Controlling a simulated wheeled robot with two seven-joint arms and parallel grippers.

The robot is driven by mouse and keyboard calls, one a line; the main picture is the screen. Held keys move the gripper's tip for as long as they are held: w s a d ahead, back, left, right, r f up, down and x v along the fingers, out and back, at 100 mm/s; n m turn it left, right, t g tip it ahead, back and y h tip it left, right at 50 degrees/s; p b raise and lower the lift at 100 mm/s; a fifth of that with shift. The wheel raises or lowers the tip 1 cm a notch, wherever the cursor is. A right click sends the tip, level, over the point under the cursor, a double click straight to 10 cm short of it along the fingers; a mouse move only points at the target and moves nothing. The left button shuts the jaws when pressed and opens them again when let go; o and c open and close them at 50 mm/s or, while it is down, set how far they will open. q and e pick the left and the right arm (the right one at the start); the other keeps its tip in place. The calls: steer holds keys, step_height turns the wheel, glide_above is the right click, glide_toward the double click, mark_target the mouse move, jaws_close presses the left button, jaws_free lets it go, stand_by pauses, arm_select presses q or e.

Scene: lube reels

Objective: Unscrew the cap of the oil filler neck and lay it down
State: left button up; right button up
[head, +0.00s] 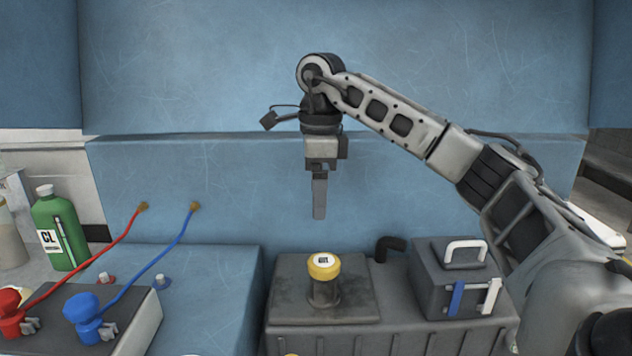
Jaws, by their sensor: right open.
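The oil filler neck (324,291) stands upright on a raised dark plate on top of a grey ribbed tank. A yellow cap (324,266) with a small white label sits on top of the neck. My right gripper (319,216) points straight down above the cap, with a clear gap between its fingertips and the cap. It is open and holds nothing; its fingers line up one behind the other in this view. My left gripper is not in view.
Right of the neck are a black elbow pipe (389,247) and a grey box (460,278) with a white handle. At left stand a green bottle (60,230), a red fitting (10,312) and a blue fitting (83,314) with hoses. A blue wall (220,170) rises behind.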

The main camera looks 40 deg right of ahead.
mark_target(323, 260)
steer(key=f, duration=1)
steer(key=d+f, duration=0.1)
steer(key=f, duration=0.4)
steer(key=shift+s+f, duration=0.1)
steer(key=shift+s, duration=0.05)
steer(key=c, duration=1.1)
steer(key=shift+o, duration=0.2)
steer(key=n, duration=0.3)
steer(key=shift+n, duration=1)
